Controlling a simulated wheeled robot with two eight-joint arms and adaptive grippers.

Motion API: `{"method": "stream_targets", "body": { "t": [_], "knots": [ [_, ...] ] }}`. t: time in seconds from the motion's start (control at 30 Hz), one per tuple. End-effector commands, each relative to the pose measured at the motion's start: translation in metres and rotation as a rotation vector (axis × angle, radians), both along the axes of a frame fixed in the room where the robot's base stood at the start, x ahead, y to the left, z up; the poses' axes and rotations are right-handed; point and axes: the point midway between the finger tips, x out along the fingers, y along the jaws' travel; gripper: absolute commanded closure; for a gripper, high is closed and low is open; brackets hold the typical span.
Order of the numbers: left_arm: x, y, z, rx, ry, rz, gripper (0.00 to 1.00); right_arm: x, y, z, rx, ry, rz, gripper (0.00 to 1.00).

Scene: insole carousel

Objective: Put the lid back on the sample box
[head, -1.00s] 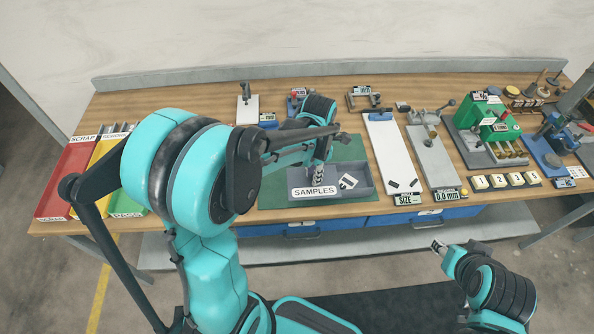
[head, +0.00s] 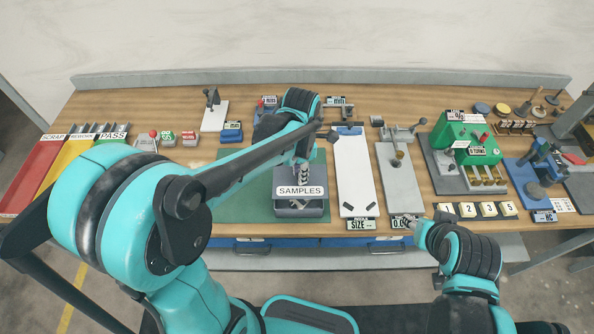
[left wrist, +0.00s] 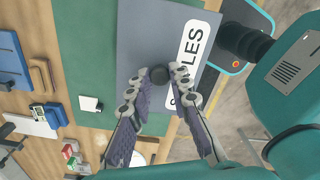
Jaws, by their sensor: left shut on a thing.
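The grey lid (head: 300,191) carries a white SAMPLES label and has a black knob. In the left wrist view the lid (left wrist: 145,40) lies flat below my left gripper (left wrist: 156,82), whose fingers are shut on the knob (left wrist: 159,75). In the head view my left gripper (head: 302,168) is above the lid, partly hidden by its arm.
A green mat (head: 233,200) lies around the box. A white board (head: 353,170) stands close on the right, and a grey fixture (head: 402,175) beyond it. Small blocks and gauges line the back. Coloured sorting trays (head: 50,180) are at the left.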

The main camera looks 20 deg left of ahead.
Motion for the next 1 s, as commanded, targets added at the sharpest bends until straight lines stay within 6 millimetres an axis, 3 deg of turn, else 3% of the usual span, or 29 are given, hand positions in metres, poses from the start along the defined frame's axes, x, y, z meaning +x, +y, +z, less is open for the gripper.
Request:
{"method": "stream_targets", "body": {
  "t": [0.27,0.8,1.0],
  "knots": [
    [-0.001,-0.001,-0.010,0.000,0.000,-0.006,1.00,0.000,0.000,-0.009,0.000,0.000,0.000,0.60],
    [-0.001,0.000,-0.060,0.000,0.000,-0.005,1.00,0.000,0.000,-0.048,0.000,0.000,0.000,0.60],
    [-0.001,0.000,-0.064,0.000,0.000,-0.005,1.00,0.000,0.000,-0.051,0.000,0.000,0.000,0.60]
  ]
}}
